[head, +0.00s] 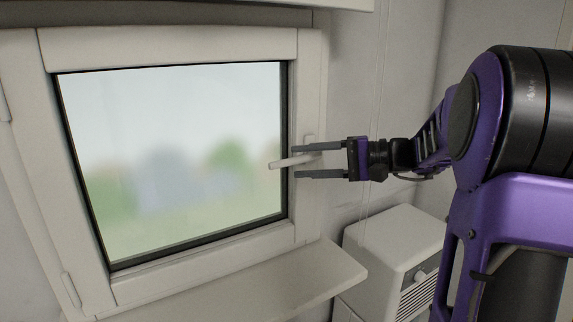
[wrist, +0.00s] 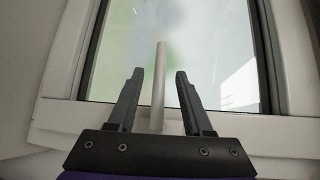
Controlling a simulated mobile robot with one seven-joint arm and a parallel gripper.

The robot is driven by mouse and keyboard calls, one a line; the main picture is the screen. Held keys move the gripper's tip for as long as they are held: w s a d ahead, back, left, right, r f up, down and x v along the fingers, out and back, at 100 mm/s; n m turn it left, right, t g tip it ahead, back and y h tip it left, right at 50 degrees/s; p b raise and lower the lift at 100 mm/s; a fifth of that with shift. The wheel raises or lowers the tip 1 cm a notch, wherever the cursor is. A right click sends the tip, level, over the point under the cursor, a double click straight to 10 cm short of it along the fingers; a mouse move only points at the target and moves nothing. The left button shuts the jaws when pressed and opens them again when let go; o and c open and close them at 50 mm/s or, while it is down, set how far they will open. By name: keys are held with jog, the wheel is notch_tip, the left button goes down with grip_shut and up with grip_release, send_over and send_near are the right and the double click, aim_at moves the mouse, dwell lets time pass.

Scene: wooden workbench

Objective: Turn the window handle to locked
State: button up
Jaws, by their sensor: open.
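The window handle (head: 292,160) is a pale lever on the right side of the white window frame. Its lever points left over the glass, close to horizontal with a slight tilt. My gripper (head: 293,161) is open at the handle, with one finger above the lever and one below in the head view. In the wrist view the handle (wrist: 159,85) runs between the two spread fingers (wrist: 159,73), with a gap on each side. The handle's base is partly hidden by my gripper.
The window (head: 180,150) looks closed in its frame. A white sill (head: 250,285) juts out below it. A white box-shaped unit (head: 395,245) with a knob and vents stands at the lower right, below my arm. The wall right of the window is mostly bare.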

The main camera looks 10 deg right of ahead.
aim_at(293, 162)
jog(key=shift+x, duration=2.15)
jog(key=shift+c, duration=0.2)
grip_shut()
